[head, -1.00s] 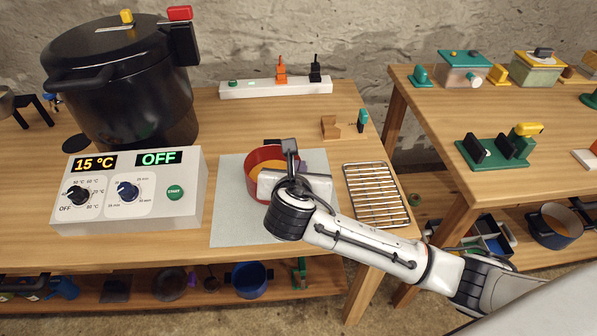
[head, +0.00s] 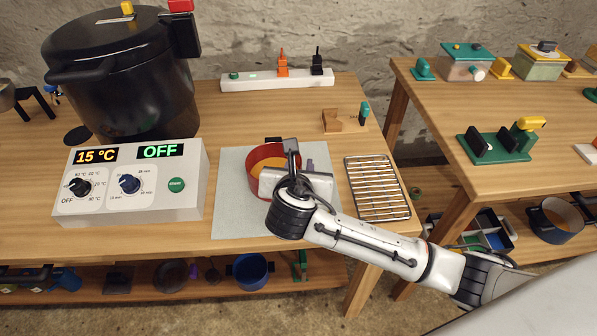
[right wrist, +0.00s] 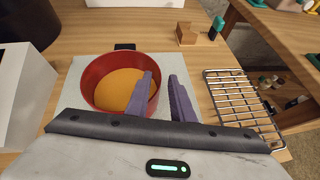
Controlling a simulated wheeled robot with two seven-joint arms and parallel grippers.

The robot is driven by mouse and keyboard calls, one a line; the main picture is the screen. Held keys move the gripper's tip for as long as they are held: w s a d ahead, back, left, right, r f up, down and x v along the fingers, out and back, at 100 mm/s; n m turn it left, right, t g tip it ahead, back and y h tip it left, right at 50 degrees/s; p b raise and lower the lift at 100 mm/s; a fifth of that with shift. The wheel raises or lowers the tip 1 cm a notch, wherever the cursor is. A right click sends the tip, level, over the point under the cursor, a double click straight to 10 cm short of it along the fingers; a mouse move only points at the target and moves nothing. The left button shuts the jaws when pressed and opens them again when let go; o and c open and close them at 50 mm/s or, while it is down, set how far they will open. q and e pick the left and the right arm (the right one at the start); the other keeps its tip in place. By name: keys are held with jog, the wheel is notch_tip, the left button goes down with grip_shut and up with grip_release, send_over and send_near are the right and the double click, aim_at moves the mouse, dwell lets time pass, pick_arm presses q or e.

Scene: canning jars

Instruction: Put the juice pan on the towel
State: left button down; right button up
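The juice pan (head: 253,172) is red with orange juice inside. It sits upright on the light grey towel (head: 230,220), with a small dark handle at its far side. It also shows in the right wrist view (right wrist: 90,92), on the towel (right wrist: 77,72). My right gripper (head: 291,158) is at the pan's right side and hides part of it. In the right wrist view its two purple fingers (right wrist: 161,92) stand apart, one over the pan's inside and one outside the right wall. I see no grip on the rim. My left gripper is not in view.
A control box (head: 130,205) and a large black pot (head: 125,85) stand left of the towel. A wire rack (head: 377,188) lies close on the right. A small wooden block (head: 333,121) and a power strip (head: 250,83) are behind.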

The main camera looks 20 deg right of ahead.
jog(key=v, duration=1.1)
jog(key=shift+s, duration=0.15)
jog(key=shift+a+r, duration=0.1)
dwell(0.8)
